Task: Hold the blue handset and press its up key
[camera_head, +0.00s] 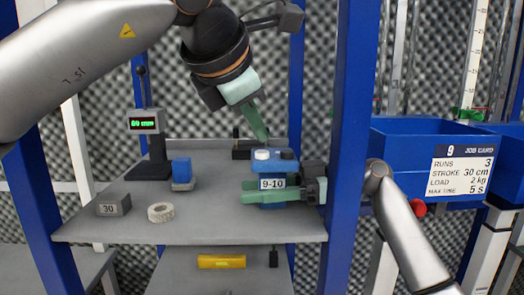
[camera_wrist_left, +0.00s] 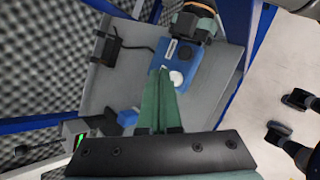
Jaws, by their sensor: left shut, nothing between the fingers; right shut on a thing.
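The blue handset (camera_head: 272,166) is upright above the grey shelf, with a "9-10" label on its front. Its top carries a round white key (camera_head: 262,154) and a dark key (camera_head: 287,154); I cannot read which is up. My right gripper (camera_head: 246,198) comes in from the right and is shut on the handset. My left gripper (camera_head: 266,139) is shut and empty, its tips pointing down just above the white key. The left wrist view shows its tips (camera_wrist_left: 164,70) beside the white key (camera_wrist_left: 176,78) on the handset (camera_wrist_left: 187,66); contact cannot be told.
On the shelf (camera_head: 210,228) stand a display post (camera_head: 144,122), a blue block (camera_head: 181,168), a grey "30" block (camera_head: 113,205), a tape roll (camera_head: 161,213) and a dark box (camera_head: 241,150). A blue upright (camera_head: 349,130) stands right of the handset.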

